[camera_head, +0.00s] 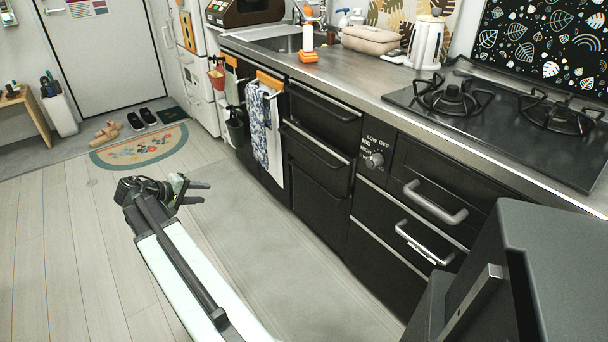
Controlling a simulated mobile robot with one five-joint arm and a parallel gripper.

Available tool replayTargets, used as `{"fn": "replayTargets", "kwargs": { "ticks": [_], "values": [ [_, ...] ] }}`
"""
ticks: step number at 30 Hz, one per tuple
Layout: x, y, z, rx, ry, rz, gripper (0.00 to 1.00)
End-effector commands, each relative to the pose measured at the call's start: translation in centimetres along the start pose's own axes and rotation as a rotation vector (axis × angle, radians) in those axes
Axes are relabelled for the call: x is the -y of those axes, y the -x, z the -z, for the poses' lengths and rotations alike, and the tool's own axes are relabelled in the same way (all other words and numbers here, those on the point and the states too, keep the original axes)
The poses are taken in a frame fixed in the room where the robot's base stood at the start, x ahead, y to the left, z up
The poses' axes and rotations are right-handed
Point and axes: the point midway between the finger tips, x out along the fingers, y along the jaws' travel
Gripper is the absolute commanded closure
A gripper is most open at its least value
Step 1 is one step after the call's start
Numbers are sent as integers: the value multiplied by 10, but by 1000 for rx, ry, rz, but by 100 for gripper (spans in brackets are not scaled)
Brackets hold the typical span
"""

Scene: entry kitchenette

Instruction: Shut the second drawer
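The black kitchen counter front has two stacks of drawers. In the middle stack, a top drawer (325,112) sits above a second drawer (316,158), whose upper edge appears to stand out slightly from the front. In the right stack, an upper drawer (435,196) with a thick grey bar handle sits above a lower drawer (405,238) with a lighter handle. I cannot tell which one is the second drawer meant. My gripper (206,193) is over the floor, left of the counter and well apart from all drawers. Its two dark fingers are spread, with nothing between them.
A patterned towel (258,125) hangs on the counter front. A stove (510,115) and a kettle (428,42) are on top. A half-round mat (139,146), sandals (106,132) and dark shoes (142,118) lie near the door (105,50). The floor (80,240) around my arm is clear.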

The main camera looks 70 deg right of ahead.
Motion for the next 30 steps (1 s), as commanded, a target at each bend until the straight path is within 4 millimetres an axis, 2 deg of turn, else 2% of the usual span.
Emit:
{"fn": "replayTargets", "kwargs": {
  "ticks": [1,3,6,9,12,15,21,30],
  "values": [
    [-8,-69,-5,34,-21,-119,63],
    [-54,-127,-16,76,-27,-296,63],
    [-114,-189,-39,139,-8,-517,63],
    [-158,-227,-60,192,27,-679,63],
    [-186,-245,-74,227,60,-780,63],
    [-201,-250,-80,243,78,-826,63],
    [-212,-252,-82,245,82,-834,63],
    [-252,-286,-91,246,83,-833,63]
  ]
}}
